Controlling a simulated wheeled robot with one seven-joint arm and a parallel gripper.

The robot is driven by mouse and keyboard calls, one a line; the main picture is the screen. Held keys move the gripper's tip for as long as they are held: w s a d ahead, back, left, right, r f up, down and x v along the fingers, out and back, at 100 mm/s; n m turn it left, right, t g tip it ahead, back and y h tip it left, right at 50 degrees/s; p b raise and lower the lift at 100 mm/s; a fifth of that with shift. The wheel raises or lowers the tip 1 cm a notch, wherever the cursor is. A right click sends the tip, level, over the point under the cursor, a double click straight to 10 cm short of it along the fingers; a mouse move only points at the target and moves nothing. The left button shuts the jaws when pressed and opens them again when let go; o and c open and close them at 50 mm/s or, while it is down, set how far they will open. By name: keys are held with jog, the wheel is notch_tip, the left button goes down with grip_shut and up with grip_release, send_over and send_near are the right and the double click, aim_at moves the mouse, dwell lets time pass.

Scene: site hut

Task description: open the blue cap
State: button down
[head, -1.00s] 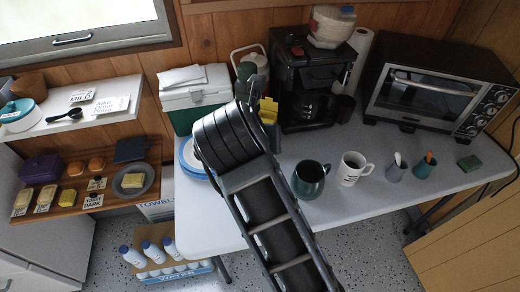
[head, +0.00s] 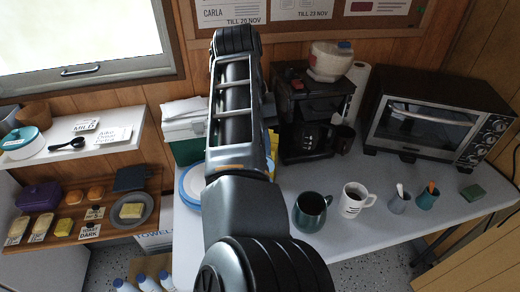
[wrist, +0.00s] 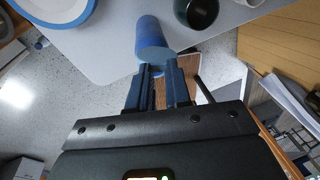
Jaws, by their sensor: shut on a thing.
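A blue cylinder (wrist: 149,32) shows at the top middle of the wrist view, close to the table's edge. Its round near end, which I take for the blue cap (wrist: 154,54), faces my gripper (wrist: 156,72). The two dark fingers are shut on it at their tips. The exact contact and any seam between cap and body are too small to tell. In the head view my arm hides both the gripper and the blue cylinder.
A blue-rimmed plate (head: 191,185) lies left of my arm. A dark green mug (head: 310,210), a white mug (head: 354,199) and two small cups stand to the right. Behind are a coffee maker (head: 302,95) and a toaster oven (head: 435,112). The table's front right is clear.

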jog(key=shift+w+f+g+b, duration=0.65)
jog(key=shift+w+g+b, duration=0.25)
jog(key=shift+g, duration=0.4)
jog(key=shift+w+f+g, duration=0.1)
jog(key=shift+g, duration=0.2)
